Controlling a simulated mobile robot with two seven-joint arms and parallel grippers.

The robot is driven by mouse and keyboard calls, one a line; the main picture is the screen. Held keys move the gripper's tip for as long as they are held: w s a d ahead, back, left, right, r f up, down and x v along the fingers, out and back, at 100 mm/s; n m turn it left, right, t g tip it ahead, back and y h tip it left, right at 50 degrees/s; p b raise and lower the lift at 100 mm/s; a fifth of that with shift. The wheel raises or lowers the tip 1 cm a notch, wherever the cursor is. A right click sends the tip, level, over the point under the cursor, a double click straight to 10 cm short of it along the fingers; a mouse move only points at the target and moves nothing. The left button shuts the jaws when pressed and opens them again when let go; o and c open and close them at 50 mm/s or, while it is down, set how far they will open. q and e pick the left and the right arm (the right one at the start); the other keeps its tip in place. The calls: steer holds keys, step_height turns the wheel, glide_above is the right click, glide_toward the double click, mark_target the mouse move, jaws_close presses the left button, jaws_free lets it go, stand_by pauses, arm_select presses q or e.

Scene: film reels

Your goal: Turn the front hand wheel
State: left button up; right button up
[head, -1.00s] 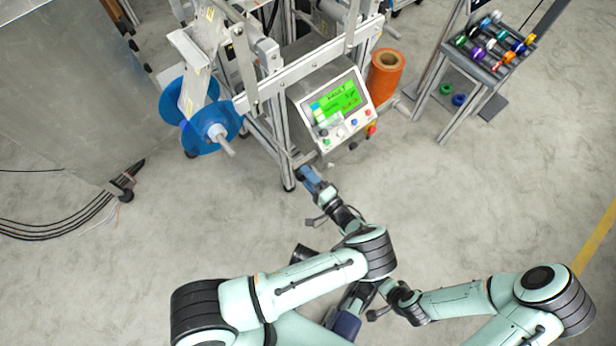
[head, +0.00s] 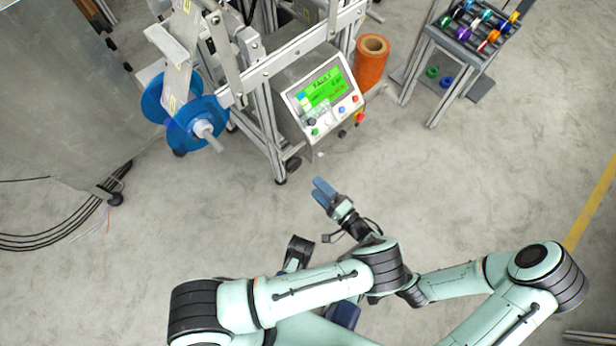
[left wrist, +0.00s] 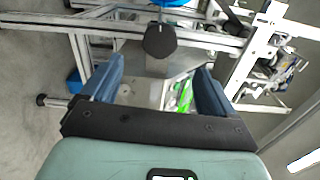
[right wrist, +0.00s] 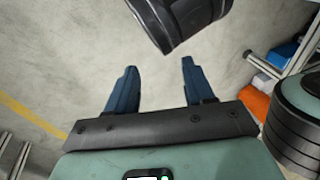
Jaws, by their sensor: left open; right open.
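The front hand wheel is a dark, many-sided knob (head: 292,164) low on the front of the machine. In the left wrist view the knob (left wrist: 160,40) shows ahead of and between my fingertips, apart from them. My left gripper (head: 318,190) is open and empty, a little below and right of the knob in the head view; its blue fingers also show in the left wrist view (left wrist: 162,80). My right gripper (right wrist: 155,75) is open and empty over bare floor; I cannot make out its fingers in the head view.
Above the knob is a control panel (head: 324,95) with a green screen and buttons. A blue reel (head: 184,122) is at the machine's left, an orange roll (head: 371,62) at its right. A rack of colored spools (head: 478,35) stands farther right. The floor around my arms is clear.

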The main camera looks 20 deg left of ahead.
arm_select(q)
steer(key=shift+b+v, duration=0.3)
steer(key=shift+v, duration=1.5)
arm_select(e)
steer(key=shift+w+d+f, duration=0.35)
steer(key=shift+w+f, duration=0.1)
steer(key=shift+w, duration=0.2)
